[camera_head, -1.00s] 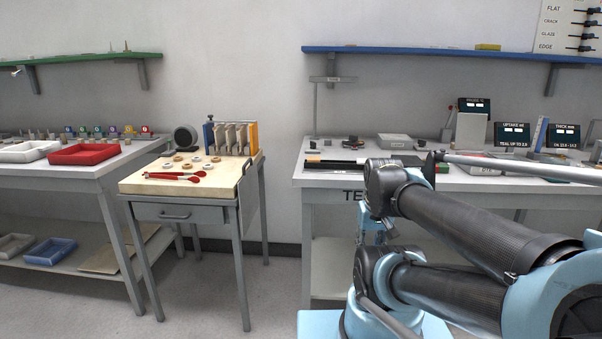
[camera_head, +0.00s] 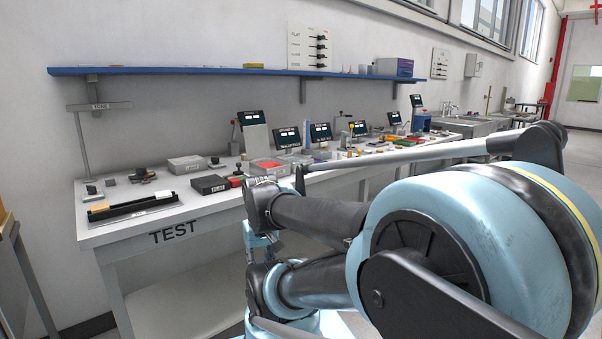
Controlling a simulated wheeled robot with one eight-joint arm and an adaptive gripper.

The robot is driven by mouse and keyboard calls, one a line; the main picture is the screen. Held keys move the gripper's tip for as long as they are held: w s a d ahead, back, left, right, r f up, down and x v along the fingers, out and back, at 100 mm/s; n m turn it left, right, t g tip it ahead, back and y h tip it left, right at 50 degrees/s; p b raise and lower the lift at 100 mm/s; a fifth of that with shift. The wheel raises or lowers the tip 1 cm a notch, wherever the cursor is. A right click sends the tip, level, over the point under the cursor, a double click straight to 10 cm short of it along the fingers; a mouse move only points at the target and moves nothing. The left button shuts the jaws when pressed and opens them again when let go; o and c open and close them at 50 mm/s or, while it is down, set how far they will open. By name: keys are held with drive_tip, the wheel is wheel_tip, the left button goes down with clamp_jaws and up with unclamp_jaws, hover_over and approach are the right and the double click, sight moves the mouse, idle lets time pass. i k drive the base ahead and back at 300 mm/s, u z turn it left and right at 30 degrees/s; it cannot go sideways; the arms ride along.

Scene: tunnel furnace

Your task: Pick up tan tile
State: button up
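Small orange-tan pieces (camera_head: 349,152) lie on the test bench (camera_head: 190,226), too small to identify. My arm's links fill the lower right and hide part of the bench; the gripper itself does not show.
A long black tray (camera_head: 134,207), a black box (camera_head: 210,184) and a grey box (camera_head: 187,164) are on the bench, with several small displays (camera_head: 286,137) behind. A blue shelf (camera_head: 230,71) hangs above. A sink (camera_head: 452,124) stands farther right.

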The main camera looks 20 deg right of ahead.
sight(104, 206)
drive_tip(key=u, duration=1.05)
drive_tip(key=k, duration=0.5)
drive_tip(key=z, duration=0.45)
drive_tip(key=i, duration=0.65)
drive_tip(key=u, duration=0.05)
